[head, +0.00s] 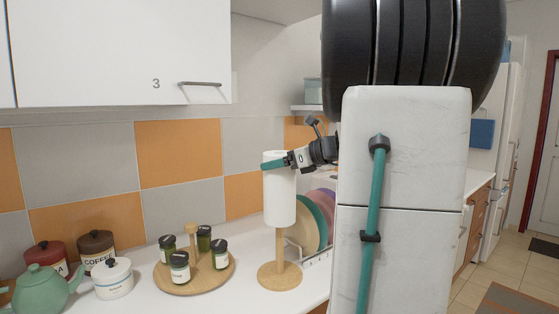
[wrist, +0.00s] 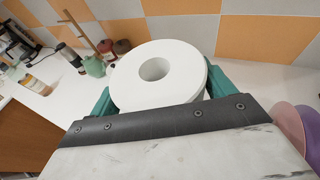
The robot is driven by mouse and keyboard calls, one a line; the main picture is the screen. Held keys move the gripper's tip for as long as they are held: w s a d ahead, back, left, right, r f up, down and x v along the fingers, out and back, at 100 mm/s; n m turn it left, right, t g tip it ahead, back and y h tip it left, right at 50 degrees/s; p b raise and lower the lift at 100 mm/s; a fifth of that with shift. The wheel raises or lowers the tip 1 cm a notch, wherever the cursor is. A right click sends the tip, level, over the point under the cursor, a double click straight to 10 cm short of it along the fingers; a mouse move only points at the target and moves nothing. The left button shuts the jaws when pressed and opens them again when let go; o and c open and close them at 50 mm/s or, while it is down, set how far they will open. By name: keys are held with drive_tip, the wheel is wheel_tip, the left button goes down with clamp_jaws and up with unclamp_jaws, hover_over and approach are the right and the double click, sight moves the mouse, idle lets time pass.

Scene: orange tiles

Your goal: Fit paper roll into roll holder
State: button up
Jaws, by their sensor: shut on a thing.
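The white paper roll (head: 280,203) is upright in my gripper (head: 276,163), which is shut on its upper part. In the wrist view the teal fingers of my gripper (wrist: 160,84) press on both sides of the paper roll (wrist: 183,57), and its open centre hole faces the camera. The wooden roll holder (head: 280,275) has a round base on the counter and an upright post. The post shows directly below the roll, which is well above the base. The holder's upper post is hidden, so I cannot tell whether it is inside the roll.
A round wooden tray (head: 195,277) with several green jars stands left of the holder. Coloured plates (head: 314,220) in a rack stand close on the right. A teapot (head: 45,285) and canisters (head: 112,278) are at far left. A white cabinet (head: 120,50) hangs above.

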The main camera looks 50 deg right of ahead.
sight(294, 218)
wheel_tip(294, 218, down, 17)
idle(6.1)
drive_tip(key=o, duration=1.3)
drive_tip(key=shift+v, duration=3.9)
